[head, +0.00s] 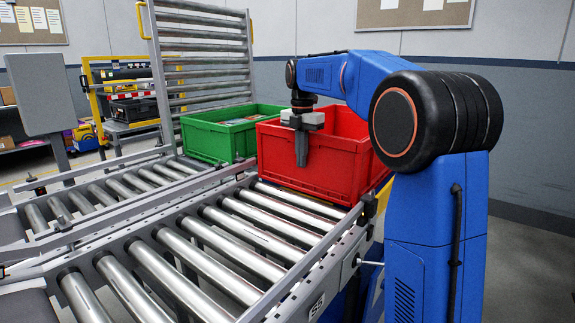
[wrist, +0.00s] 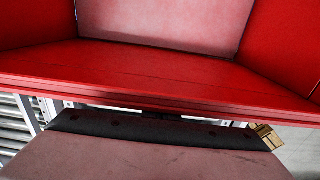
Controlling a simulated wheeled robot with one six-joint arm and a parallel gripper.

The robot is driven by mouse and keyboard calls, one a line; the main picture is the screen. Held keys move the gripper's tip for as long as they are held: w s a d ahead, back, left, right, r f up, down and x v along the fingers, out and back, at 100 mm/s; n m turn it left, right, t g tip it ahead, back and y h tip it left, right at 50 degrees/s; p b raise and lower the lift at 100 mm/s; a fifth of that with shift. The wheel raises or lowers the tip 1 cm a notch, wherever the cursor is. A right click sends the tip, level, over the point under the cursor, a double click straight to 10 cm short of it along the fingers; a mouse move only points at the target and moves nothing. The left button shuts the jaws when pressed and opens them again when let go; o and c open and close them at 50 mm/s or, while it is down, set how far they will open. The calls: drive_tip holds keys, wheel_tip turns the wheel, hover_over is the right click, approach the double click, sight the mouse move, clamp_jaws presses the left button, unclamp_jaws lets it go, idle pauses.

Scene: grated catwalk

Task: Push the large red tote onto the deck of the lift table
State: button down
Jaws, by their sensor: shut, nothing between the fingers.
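The large red tote (head: 330,155) stands upright at the far end of the near roller conveyor. Its near wall faces the rollers. My gripper (head: 301,158) is shut and empty, pointing down in front of that near wall, with its tips below the rim. I cannot tell whether it touches the wall. The wrist view looks over the red tote's rim (wrist: 150,88) into its inside; the fingertips cannot be made out there. The lift table's deck is not clearly visible; the tote and my arm cover the area beyond the rollers.
A green tote (head: 218,135) with things in it stands left of the red one on a neighbouring conveyor. The near conveyor's rollers (head: 225,245) are bare. An upright roller gate (head: 205,60) stands behind the green tote. Side rails border the conveyor.

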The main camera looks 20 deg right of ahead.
drive_tip(key=w+d, duration=0.5)
drive_tip(key=d, duration=0.2)
drive_tip(key=shift+d, duration=0.2)
drive_tip(key=shift+a, duration=0.1)
